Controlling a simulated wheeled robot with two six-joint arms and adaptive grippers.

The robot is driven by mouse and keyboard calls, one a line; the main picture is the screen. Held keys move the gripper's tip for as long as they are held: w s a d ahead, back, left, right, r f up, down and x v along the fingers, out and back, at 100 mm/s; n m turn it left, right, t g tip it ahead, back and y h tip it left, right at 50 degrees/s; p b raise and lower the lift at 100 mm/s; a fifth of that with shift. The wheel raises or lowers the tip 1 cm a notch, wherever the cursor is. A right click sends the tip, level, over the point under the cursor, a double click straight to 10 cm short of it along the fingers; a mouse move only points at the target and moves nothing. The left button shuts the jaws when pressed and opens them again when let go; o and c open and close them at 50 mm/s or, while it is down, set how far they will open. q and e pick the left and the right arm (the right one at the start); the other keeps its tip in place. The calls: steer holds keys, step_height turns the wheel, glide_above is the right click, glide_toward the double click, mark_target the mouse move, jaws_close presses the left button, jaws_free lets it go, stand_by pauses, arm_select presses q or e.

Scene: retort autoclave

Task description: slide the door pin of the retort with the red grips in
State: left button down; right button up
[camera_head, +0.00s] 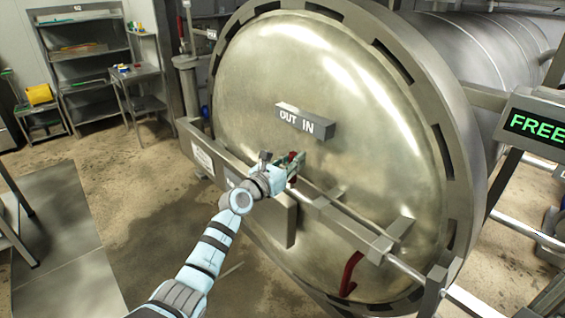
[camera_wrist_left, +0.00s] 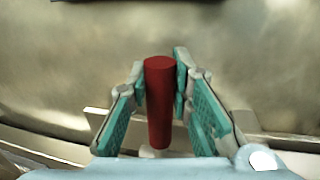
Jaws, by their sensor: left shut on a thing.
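The retort (camera_head: 320,110) has a large round metal door, which is shut. A door pin (camera_head: 405,268) runs as a long metal rod across the lower door, through brackets. One red grip (camera_wrist_left: 159,100) stands between the fingers of my left gripper (camera_wrist_left: 160,85) in the left wrist view, and the fingers are shut on it. In the head view my left gripper (camera_head: 285,172) is at the left part of the rod and partly hides this grip. A second red grip (camera_head: 350,272) hangs free at the lower right. My right gripper is not in view.
A grey block marked "OUT IN" (camera_head: 304,122) sits on the door above my gripper. A display reading "FREE" (camera_head: 535,125) stands at the right. Shelves (camera_head: 85,60) and a small table (camera_head: 137,85) stand at the back left. The floor (camera_head: 130,190) left of the door is mostly clear.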

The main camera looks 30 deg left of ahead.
arm_select(q)
steer(key=c, duration=1.6)
jaws_free()
steer(key=shift+d+f, duration=0.15)
steer(key=shift+d, duration=0.15)
steer(key=shift+o, duration=0.8)
steer(key=shift+w+d, duration=0.1)
steer(key=shift+d, duration=0.05)
steer(key=shift+s+a, duration=0.3)
steer(key=shift+s, duration=0.05)
steer(key=s+a, duration=0.1)
steer(key=s, duration=1)
steer(key=shift+a, duration=0.4)
